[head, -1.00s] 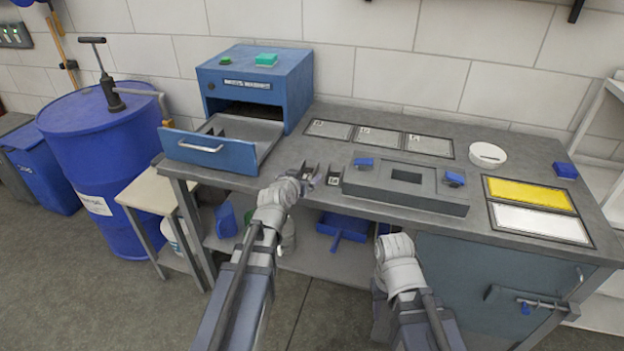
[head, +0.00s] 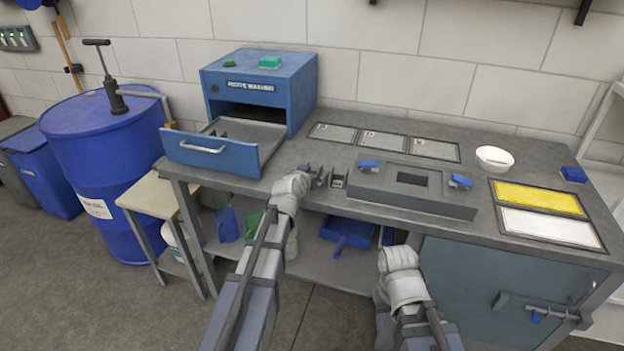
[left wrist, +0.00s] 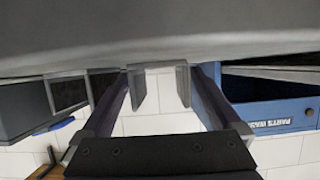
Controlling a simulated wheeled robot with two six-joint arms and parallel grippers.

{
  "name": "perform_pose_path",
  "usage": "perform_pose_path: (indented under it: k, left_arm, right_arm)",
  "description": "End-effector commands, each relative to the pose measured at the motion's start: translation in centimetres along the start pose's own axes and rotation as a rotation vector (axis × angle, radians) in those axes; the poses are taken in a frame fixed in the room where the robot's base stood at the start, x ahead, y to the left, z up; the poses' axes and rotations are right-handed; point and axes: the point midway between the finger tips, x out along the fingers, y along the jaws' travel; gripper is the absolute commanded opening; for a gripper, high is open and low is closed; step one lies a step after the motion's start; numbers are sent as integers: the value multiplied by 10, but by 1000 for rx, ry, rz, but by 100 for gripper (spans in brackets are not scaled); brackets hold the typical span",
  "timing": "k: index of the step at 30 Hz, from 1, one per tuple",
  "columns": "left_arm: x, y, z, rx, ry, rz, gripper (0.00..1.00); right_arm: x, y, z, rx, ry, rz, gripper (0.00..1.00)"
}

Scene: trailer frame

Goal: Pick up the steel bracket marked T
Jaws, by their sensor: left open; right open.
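A small grey U-shaped steel bracket with two upright walls shows in the left wrist view (left wrist: 158,72), between the two fingers of my left gripper (left wrist: 160,108). The fingers stand apart on either side of it, open, with gaps showing. In the head view my left gripper (head: 314,177) is at the bench's front edge, partly covering that bracket. A second small bracket (head: 338,180) stands just right of it. I cannot read a letter on either bracket. My right arm's wrist is low in front of the bench; its gripper is hidden.
A grey fixture block (head: 412,190) with blue clamps is right of the brackets. A blue parts washer (head: 258,85) with its drawer (head: 212,150) pulled out is left. Grey panels (head: 383,142), a white bowl (head: 495,158), and yellow (head: 540,197) and white (head: 550,227) pads lie farther right.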

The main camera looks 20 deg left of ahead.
Motion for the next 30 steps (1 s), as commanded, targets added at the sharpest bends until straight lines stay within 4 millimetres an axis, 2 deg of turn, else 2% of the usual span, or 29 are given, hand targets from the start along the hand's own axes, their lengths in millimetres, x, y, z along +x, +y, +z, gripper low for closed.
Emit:
perform_pose_path:
  k: [6, 30]
  left_arm:
    - [0, 0, 0, 0, 0, 0, 95]
    - [0, 0, 0, 0, 0, 0, 5]
  right_arm:
    - [0, 0, 0, 0, 0, 0, 50]
    - [0, 0, 0, 0, 0, 0, 50]
